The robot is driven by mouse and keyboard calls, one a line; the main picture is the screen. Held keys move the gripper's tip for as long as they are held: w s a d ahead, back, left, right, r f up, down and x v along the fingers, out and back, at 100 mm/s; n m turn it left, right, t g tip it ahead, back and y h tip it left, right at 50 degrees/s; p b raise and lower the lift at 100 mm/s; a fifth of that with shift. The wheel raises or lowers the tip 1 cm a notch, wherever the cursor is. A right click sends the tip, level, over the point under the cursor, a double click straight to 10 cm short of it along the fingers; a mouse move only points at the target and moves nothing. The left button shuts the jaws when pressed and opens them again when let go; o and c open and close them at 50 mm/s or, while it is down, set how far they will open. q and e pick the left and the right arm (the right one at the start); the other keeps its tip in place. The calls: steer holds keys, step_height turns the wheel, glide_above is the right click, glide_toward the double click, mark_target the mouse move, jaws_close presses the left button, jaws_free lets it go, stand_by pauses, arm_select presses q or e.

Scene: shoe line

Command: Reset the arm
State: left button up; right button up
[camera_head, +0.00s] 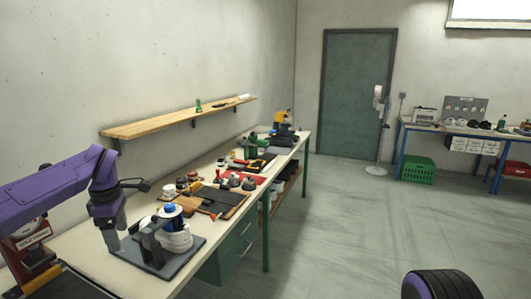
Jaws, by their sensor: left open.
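My left arm (50,190), purple and dark grey, comes in from the left over the near end of the workbench. My left gripper (112,240) points down and is open, with nothing seen between its fingers. It is at the left edge of a dark base plate (187,257) that carries a grey fixture and a white part with a blue top (174,235). I cannot tell whether the gripper touches the plate. My right gripper is out of view.
The long workbench (140,285) runs along the left wall with tools, a dark mat (215,198) and small jars. A wooden shelf (180,117) hangs above. A second bench (460,128) and a green crate (417,170) stand at the back right. The middle floor is clear.

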arm_select(q)
steer(key=s+d+f+m+t+y+b, duration=0.1)
steer(key=s+d+f+t+y+b, duration=0.15)
steer(key=f, duration=0.75)
steer(key=s+d+f+m+t+y+b, duration=0.1)
steer(key=d+f+m+t+y, duration=0.15)
steer(key=f, duration=0.65)
steer(key=s+d+f+m+t+y+b, duration=0.1)
steer(key=d+f+t+y, duration=0.15)
steer(key=f, duration=0.75)
steer(key=s+d+f+m+g+h+b, duration=0.1)
steer(key=s+d+f+m+h+b, duration=0.15)
steer(key=s+f, duration=0.55)
steer(key=s+d+f+m+g+h+b, duration=0.1)
steer(key=s+f+m+h, duration=0.15)
steer(key=s+f, duration=0.5)
steer(key=s+a+f+m+g+b, duration=0.1)
steer(key=s+f+m+b, duration=0.1)
steer(key=s, duration=0.7)
steer(key=s+a+f+m+g+b, duration=0.1)
steer(key=s+a+f+m, duration=0.1)
steer(key=s, duration=0.7)
steer(key=shift+s+f+m+g+b, duration=0.2)
steer(key=shift+f+m+g+b, duration=0.15)
steer(key=shift+f+m, duration=0.35)
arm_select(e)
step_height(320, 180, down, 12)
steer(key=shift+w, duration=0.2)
arm_select(q)
steer(key=shift+y, duration=0.25)
